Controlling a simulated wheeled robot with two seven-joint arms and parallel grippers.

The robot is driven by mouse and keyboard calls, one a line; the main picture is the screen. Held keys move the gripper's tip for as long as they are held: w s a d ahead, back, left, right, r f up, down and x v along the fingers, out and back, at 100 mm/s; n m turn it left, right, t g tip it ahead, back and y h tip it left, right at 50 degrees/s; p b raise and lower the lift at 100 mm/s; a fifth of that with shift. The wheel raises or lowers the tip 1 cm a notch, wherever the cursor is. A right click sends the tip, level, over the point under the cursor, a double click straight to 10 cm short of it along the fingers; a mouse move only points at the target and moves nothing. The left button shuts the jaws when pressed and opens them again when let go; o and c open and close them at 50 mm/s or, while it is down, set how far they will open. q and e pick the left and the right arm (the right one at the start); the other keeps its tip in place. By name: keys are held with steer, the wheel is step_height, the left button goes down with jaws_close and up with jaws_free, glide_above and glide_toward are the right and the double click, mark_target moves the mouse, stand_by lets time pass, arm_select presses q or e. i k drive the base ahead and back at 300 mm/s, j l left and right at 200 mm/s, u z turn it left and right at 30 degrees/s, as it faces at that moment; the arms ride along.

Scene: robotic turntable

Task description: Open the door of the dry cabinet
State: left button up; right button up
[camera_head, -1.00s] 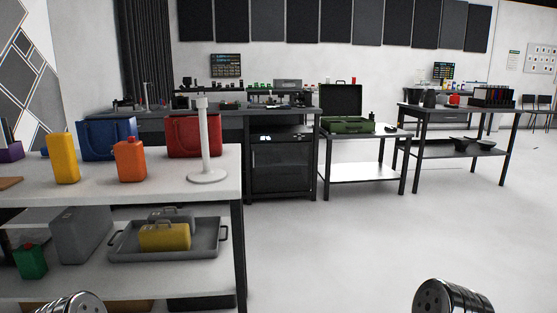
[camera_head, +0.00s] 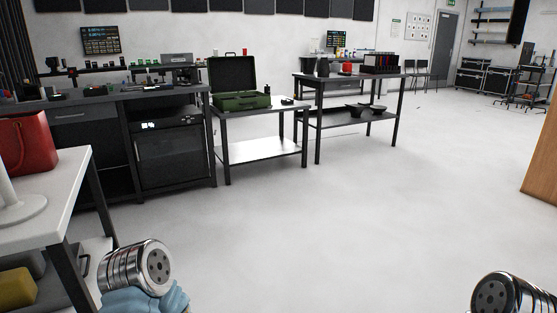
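The dry cabinet appears to be the black unit (camera_head: 172,160) under the right end of the dark workbench, left of centre. It has a dark glass front door, which looks closed, and a small lit display (camera_head: 148,125) above it. A handle is too small to make out. Rounded metal parts of my two arms show at the bottom left and bottom right edges. Both arms are low and well in front of the cabinet, with open floor between. Neither gripper's fingers are in view.
A white table (camera_head: 45,195) with a red bag (camera_head: 25,142) stands close at the left. A side table (camera_head: 262,150) with an open green case (camera_head: 240,100) stands right of the cabinet. Another dark table (camera_head: 345,78) is farther right. The floor (camera_head: 320,220) in the middle is clear.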

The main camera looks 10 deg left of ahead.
mark_target(201, 126)
steer(key=i+u, duration=0.2)
steer(key=i, duration=0.3)
steer(key=i+l+u, duration=0.2)
steer(key=i, duration=0.3)
steer(key=i+u, duration=0.2)
steer(key=i, duration=0.25)
steer(key=i+l+u, duration=0.15)
steer(key=i+l, duration=0.15)
steer(key=i, duration=0.15)
steer(key=i+j+u, duration=0.2)
steer(key=i+u, duration=0.15)
steer(key=i, duration=0.45)
steer(key=i+u, duration=0.35)
steer(key=i, duration=0.4)
steer(key=i+l+u, duration=0.2)
steer(key=i+u, duration=0.15)
steer(key=i, duration=0.45)
